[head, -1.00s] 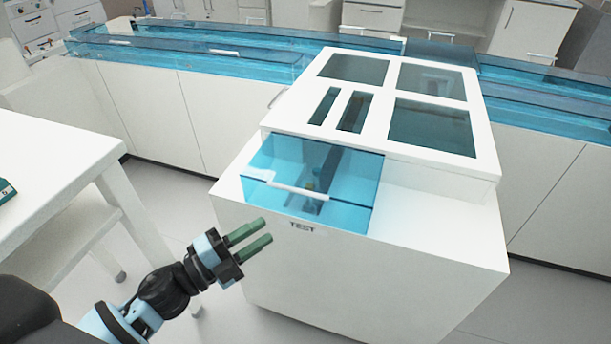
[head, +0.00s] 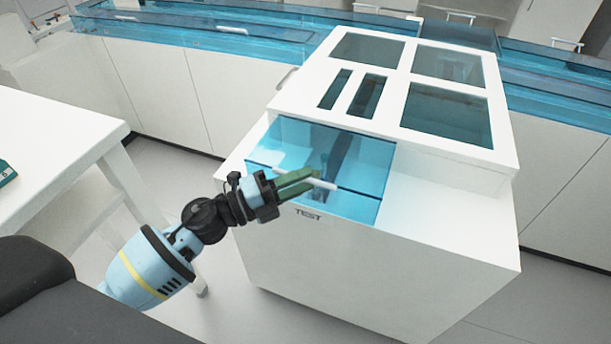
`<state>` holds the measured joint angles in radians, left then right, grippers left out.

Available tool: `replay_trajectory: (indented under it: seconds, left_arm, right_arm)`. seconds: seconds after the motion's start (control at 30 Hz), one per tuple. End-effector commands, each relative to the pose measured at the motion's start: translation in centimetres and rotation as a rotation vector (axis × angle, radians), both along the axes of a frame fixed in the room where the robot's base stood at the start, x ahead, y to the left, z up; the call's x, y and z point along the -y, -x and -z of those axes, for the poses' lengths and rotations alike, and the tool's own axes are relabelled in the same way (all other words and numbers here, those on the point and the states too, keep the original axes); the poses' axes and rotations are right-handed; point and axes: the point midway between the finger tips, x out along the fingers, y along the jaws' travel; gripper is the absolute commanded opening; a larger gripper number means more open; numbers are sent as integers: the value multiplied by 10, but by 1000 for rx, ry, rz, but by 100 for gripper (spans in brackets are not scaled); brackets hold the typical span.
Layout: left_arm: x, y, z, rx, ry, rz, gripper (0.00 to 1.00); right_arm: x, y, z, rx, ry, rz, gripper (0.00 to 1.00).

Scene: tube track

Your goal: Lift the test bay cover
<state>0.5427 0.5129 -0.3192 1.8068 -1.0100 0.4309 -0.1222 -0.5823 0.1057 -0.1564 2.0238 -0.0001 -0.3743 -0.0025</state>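The test bay cover (head: 362,165) is a clear blue box-like lid at the front of the white analyser, above the printed TEST label (head: 308,215). It looks closed. Its white bar handle (head: 326,185) runs along the front edge. My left gripper (head: 316,176) is at the handle, its green fingers overlapping the bar's middle and left part. A narrow gap shows between the fingers, so it looks open; whether the fingers touch the bar I cannot tell. A dark part inside the bay shows dimly through the cover. My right gripper is out of view.
The white analyser (head: 440,220) has several dark windows on its raised top (head: 395,85). A blue-covered track (head: 200,35) on white cabinets runs behind it. A white table (head: 50,140) stands at the left, with open floor between it and the analyser.

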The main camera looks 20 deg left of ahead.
Motion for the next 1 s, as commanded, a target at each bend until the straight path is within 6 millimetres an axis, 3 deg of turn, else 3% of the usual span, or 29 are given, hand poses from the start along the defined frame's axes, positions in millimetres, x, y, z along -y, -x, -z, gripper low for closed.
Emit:
replay_trajectory:
  seconds: [0.47,0.73,1.0]
  left_arm:
    - [12,-10,-1,-1,0,0,33]
    - [12,-10,-2,-1,0,0,0]
    - [11,-10,-2,-1,0,0,0]
  right_arm:
    - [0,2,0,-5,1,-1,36]
    - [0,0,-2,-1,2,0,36]
    - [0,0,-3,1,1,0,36]
